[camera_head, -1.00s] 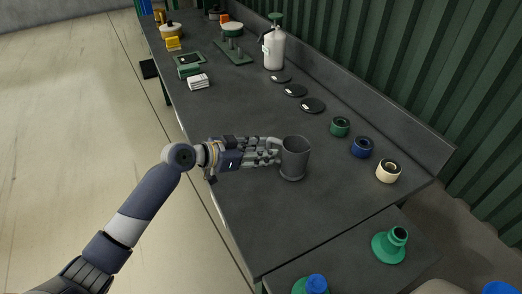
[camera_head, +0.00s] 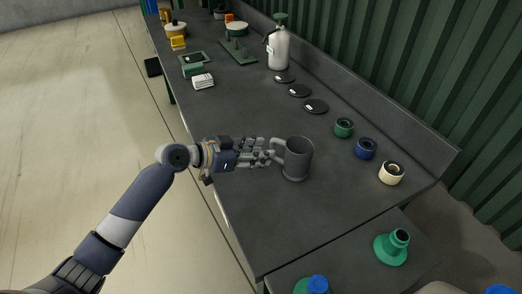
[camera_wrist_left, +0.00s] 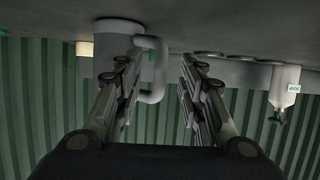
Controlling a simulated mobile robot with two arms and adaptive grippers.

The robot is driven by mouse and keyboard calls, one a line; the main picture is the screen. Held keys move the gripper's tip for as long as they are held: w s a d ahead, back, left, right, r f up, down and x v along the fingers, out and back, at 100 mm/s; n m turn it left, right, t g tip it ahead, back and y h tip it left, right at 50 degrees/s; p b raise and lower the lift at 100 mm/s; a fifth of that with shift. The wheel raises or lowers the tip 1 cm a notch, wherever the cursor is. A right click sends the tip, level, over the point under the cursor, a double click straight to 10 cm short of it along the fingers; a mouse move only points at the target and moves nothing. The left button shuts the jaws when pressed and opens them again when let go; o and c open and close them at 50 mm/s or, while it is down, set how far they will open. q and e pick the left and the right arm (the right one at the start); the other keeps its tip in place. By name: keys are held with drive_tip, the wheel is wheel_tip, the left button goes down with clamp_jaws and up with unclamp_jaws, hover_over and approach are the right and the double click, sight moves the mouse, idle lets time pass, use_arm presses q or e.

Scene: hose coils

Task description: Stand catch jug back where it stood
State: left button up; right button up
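The catch jug, a dark grey cylinder (camera_head: 299,160), stands upright on the dark bench top (camera_head: 240,205) with its handle towards my left gripper. My left gripper (camera_head: 270,153) is just left of the jug, its fingers level with the handle. The left finger hides part of the jug. My right gripper is not in view.
Green, blue and cream rings (camera_head: 366,149) lie right of the jug. Black discs (camera_head: 300,91) and a white spray bottle (camera_head: 279,48) stand farther back, near the upstand. Green funnel-like pieces (camera_head: 391,246) are on the near surface.

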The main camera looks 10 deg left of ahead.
use_arm(q)
drive_tip(key=shift+v, duration=1.35)
drive_tip(key=shift+p+v, duration=0.4)
drive_tip(key=shift+v, duration=1)
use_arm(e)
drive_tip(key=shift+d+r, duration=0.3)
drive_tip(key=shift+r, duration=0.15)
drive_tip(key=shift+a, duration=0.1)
use_arm(q)
drive_tip(key=v, duration=1.2)
drive_tip(key=shift+a+f, duration=0.1)
